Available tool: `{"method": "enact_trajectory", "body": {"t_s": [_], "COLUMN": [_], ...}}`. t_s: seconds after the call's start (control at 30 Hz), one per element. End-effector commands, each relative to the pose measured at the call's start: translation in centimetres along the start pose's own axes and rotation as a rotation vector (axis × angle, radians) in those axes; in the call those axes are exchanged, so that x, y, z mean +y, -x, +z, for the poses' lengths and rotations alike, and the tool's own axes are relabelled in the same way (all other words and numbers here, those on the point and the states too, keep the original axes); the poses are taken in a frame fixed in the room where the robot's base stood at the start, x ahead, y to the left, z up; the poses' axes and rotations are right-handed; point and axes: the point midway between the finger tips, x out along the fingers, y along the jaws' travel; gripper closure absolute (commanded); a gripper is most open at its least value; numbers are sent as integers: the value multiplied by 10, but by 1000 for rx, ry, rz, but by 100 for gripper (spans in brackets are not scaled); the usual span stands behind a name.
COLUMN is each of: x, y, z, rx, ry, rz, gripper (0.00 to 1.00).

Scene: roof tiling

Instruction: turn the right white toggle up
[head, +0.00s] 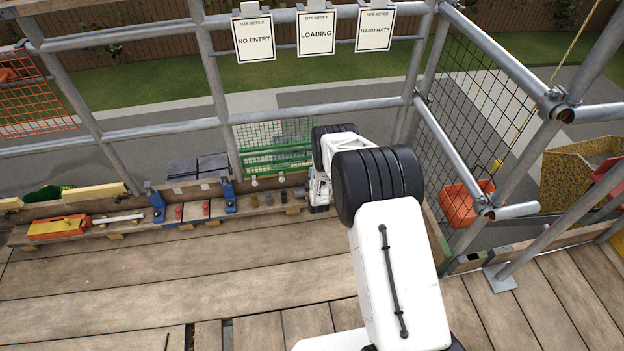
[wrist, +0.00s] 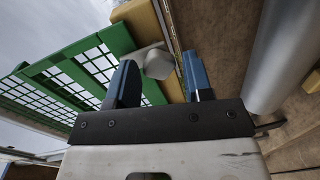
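In the head view, two small pale toggles stand on the wooden rail left of my gripper: a left white toggle (head: 254,181) and a right white toggle (head: 281,178). They are too small there to tell their tilt. My gripper (head: 318,196) is at the rail, to their right, with its fingertips mostly hidden by my wrist. In the wrist view, my gripper (wrist: 157,77) is open, with two blue fingers apart. A rounded pale knob (wrist: 158,64) shows between and just beyond the fingertips. I cannot tell which toggle it is, or whether a finger touches it.
A green mesh panel (head: 275,145) stands behind the rail. Red toggles (head: 206,208), blue brackets (head: 229,195) and an orange tool (head: 58,227) lie left along it. A scaffold tube (wrist: 268,55) runs close on the right in the wrist view. The plank deck (head: 180,270) is clear.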

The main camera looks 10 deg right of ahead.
Motion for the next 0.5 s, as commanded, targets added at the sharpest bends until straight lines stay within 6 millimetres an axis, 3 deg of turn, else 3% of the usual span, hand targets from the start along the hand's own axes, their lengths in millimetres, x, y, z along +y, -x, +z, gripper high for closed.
{"method": "enact_trajectory", "body": {"t_s": [0.5], "x": [1], "y": [4], "z": [0], "rx": [-1], "ry": [-1], "rz": [1], "gripper": [44]}}
